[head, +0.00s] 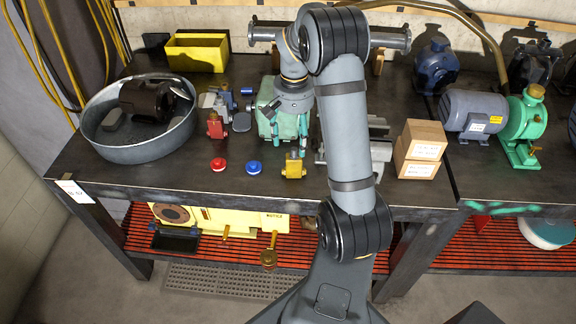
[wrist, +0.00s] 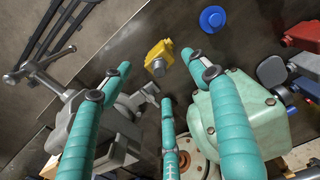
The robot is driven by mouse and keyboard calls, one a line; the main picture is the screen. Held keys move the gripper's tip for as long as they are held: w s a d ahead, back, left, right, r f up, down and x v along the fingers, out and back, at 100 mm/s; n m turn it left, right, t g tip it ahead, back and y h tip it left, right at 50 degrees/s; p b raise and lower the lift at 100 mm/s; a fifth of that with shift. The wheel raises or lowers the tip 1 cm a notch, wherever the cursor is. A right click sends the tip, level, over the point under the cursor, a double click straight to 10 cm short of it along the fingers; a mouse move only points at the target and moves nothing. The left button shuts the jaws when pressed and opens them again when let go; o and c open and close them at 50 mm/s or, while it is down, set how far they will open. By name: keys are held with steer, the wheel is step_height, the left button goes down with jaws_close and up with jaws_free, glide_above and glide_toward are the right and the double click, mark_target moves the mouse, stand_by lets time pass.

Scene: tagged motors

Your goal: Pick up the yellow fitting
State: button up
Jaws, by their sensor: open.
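The yellow fitting (head: 293,165) stands on the dark bench near its front edge, in the middle of the head view. In the wrist view the yellow fitting (wrist: 160,54) lies beyond the fingertips, between the two outer ones in the picture. My gripper (head: 290,141) has teal fingers and hangs just behind the fitting in the head view, over the pale green housing. In the wrist view my gripper (wrist: 157,76) is open and its fingers are spread, with nothing between them. It appears apart from the fitting.
A pale green housing (wrist: 243,112) and a grey vise-like part (wrist: 128,112) flank the fingers. A blue button (head: 254,167) and a red button (head: 218,164) lie left of the fitting. Cardboard boxes (head: 420,150) stand right, and a round metal tub (head: 140,150) stands left.

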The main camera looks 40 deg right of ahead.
mark_target(292, 149)
step_height(292, 149, down, 4)
steer(key=shift+w+a+r, duration=0.1)
steer(key=shift+a+r, duration=0.05)
steer(key=f+p, duration=0.1)
steer(key=f, duration=0.2)
steer(key=f+p, duration=0.1)
steer(key=shift+d+f+p, duration=0.25)
steer(key=shift+d+p, duration=0.1)
steer(key=shift+f, duration=0.5)
steer(key=shift+c, duration=1.1)
steer(key=c, duration=1.3)
steer(key=shift+r, duration=0.2)
jaws_close()
